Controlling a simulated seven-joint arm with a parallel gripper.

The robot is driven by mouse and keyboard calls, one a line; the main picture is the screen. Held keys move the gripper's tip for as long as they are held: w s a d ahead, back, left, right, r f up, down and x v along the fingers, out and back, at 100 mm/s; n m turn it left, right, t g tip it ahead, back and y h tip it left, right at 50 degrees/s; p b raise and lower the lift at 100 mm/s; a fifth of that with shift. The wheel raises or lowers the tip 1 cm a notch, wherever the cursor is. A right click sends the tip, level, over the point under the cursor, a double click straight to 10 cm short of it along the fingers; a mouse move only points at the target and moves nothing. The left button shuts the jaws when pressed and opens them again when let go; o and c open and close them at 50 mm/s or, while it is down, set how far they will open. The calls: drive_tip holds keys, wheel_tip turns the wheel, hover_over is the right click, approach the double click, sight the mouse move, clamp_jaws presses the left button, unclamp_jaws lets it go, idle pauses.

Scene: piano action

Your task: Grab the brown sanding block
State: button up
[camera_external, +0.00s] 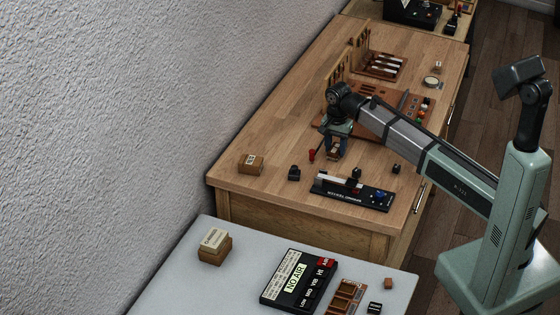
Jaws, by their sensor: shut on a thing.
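My gripper (335,148) points down over the wooden workbench, left of the dark keyboard-like device's far side. Its dark fingers are shut on a small brown block (333,154), which I take to be the brown sanding block. The fingers and the arm hide much of it. It is low over the bench top; I cannot tell whether it touches the wood.
A labelled tan block (250,164) lies at the bench's left. A red-topped piece (312,155), a black block (294,173) and a black device (352,192) are nearby. A brown board with parts (385,100) lies behind. A grey table (185,285) stands in front.

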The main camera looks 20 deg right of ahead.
drive_tip(key=shift+c, duration=1.4)
